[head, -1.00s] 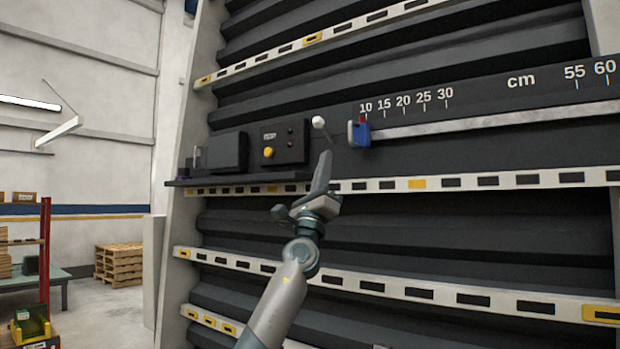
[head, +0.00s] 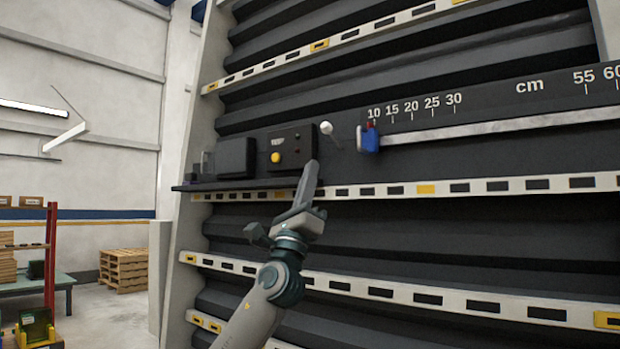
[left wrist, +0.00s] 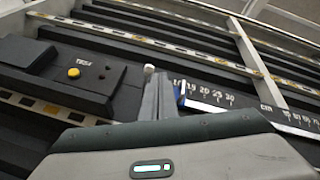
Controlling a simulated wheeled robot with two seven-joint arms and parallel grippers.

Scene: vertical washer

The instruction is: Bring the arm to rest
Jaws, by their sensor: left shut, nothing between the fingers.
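My left gripper (head: 308,182) is shut and empty, in front of the washer panel in the head view. Its fingers point up, just below and right of the black control box (head: 290,150) with the yellow button. In the left wrist view the shut fingers (left wrist: 158,95) stand between the control box (left wrist: 75,80) and the scale. My left arm reaches in from the bottom of the head view. My right gripper does not show.
A white-knobbed lever (head: 327,128) stands right of the box. A blue slider (head: 369,139) sits on the centimetre scale rail (head: 480,130). Slotted white rails (head: 450,188) cross the dark panel. Wooden pallets (head: 123,268) and a red-post rack (head: 51,255) stand at the left.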

